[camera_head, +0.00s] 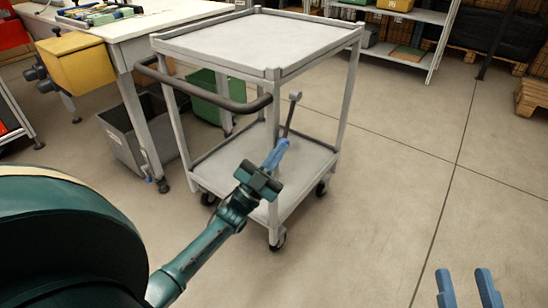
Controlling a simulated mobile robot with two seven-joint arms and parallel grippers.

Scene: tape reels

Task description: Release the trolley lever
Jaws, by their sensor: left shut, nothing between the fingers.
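The trolley (250,40) is a light grey two-shelf cart on casters, with a dark push handle (215,98) at its left side. The trolley lever (289,118) is a thin dark rod with a grey round knob, standing slightly tilted near the trolley's front post. My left gripper (283,145) has blue fingers, shut and empty, over the lower shelf. Its tips overlap the lower visible part of the lever; whether they touch it I cannot tell. The lever's base is hidden behind the gripper. My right gripper (468,287) shows only two blue fingers, apart and empty, at the bottom right.
A workbench (150,18) with a yellow bin (77,62) stands at the left. Shelving (432,16) lines the back. The floor at right is clear.

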